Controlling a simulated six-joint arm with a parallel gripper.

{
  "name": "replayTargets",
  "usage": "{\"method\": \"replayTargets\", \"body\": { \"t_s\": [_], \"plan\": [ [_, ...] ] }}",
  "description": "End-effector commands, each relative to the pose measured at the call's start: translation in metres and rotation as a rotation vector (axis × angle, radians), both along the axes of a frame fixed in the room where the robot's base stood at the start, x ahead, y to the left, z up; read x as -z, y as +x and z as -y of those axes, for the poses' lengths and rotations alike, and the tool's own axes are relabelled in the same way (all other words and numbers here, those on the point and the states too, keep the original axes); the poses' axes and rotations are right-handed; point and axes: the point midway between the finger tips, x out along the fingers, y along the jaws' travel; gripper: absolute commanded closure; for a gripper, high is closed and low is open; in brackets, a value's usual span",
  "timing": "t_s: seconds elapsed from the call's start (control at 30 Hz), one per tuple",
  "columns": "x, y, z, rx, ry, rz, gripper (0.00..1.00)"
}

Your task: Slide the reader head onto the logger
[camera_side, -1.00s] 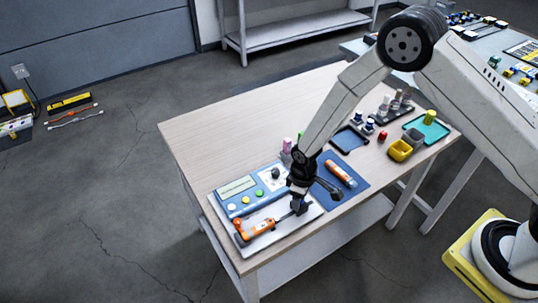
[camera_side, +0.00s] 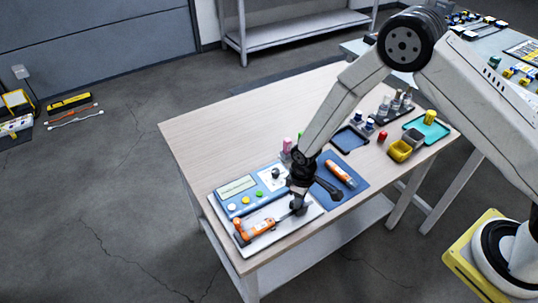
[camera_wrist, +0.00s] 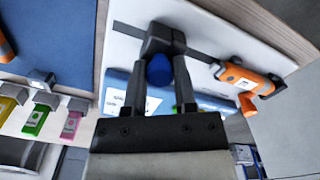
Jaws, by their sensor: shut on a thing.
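The orange logger (camera_side: 262,227) with a white label lies at the left of the white tray (camera_side: 290,224); it shows at the right in the wrist view (camera_wrist: 243,80). A dark rail (camera_wrist: 203,57) runs across the tray towards it. The dark grey reader head (camera_wrist: 163,38) sits at this rail, apart from the logger. My gripper (camera_wrist: 158,78) is shut on the reader head, with a finger on each side. In the side view my gripper (camera_side: 299,200) is low over the tray, right of the logger. A blue rounded part (camera_wrist: 159,70) shows between my fingers. The exact finger contact is partly hidden.
A blue console (camera_side: 240,197) with buttons stands behind the tray. A blue mat (camera_side: 346,187) with another orange item (camera_side: 340,173) lies to the right. Small bins (camera_side: 401,151) and a teal tray (camera_side: 440,134) stand farther right. The table's back left is clear.

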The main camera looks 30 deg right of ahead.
Motion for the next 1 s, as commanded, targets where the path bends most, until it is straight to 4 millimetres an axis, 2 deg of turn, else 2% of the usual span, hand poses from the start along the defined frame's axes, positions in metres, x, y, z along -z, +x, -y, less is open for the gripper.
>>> {"method": "replayTargets", "body": {
  "t_s": [1.0],
  "plan": [
    [0.000,0.000,-0.022,-0.002,0.000,0.001,0.99]
  ]
}}
